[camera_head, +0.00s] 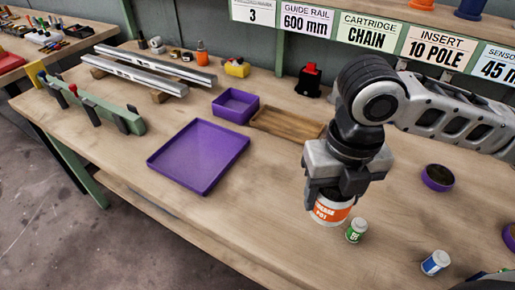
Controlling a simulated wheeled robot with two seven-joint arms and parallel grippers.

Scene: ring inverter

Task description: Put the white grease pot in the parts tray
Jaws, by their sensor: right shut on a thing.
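The white grease pot (331,213) has an orange label with white lettering. My right gripper (337,192) points down and is shut on its upper part, which the jaws hide. The pot is over the wooden bench, right of the trays; I cannot tell whether its base touches the bench. A wide, shallow purple tray (199,157), which looks like the parts tray, lies empty left of the pot. My left gripper is not in view.
A small white pot with a green label (356,231) stands close beside the grease pot. A blue-labelled pot (435,263) is farther right. A purple box (235,104) and a wooden tray (284,126) lie behind. Bare bench lies between purple tray and pot.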

